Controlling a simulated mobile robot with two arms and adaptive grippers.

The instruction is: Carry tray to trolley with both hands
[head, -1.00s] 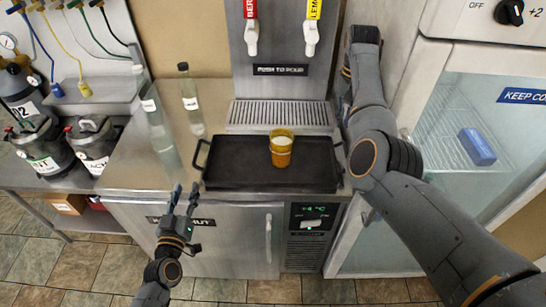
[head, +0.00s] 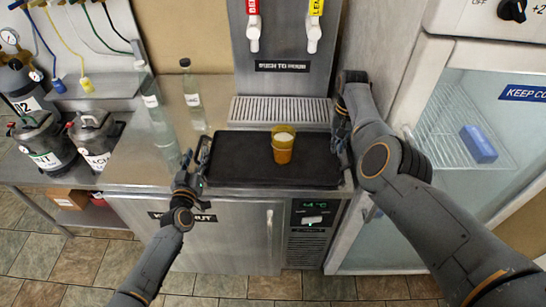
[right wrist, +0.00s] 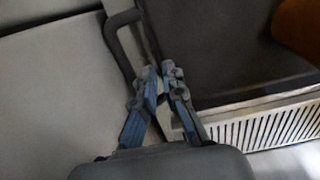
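The black rectangular tray (head: 235,165) lies flat on the steel counter, with a raised handle at each short end. An amber cup with a pale top (head: 283,148) stands upright on it, right of centre. My left gripper (head: 195,158) is at the tray's left handle; its fingers overlap the handle, and their grip is unclear. My right gripper (head: 341,133) is at the right handle. In the right wrist view my right gripper's fingers (right wrist: 161,70) are drawn close together on the tray's handle (right wrist: 119,50). No trolley is recognisable.
Clear bottles (head: 193,97) stand left of the tray. A drip grate (head: 280,110) and tap panel are right behind it. A glass-door fridge (head: 470,110) stands at the right. Kegs (head: 42,145) sit on a lower bench at the left. Tiled floor is free in front.

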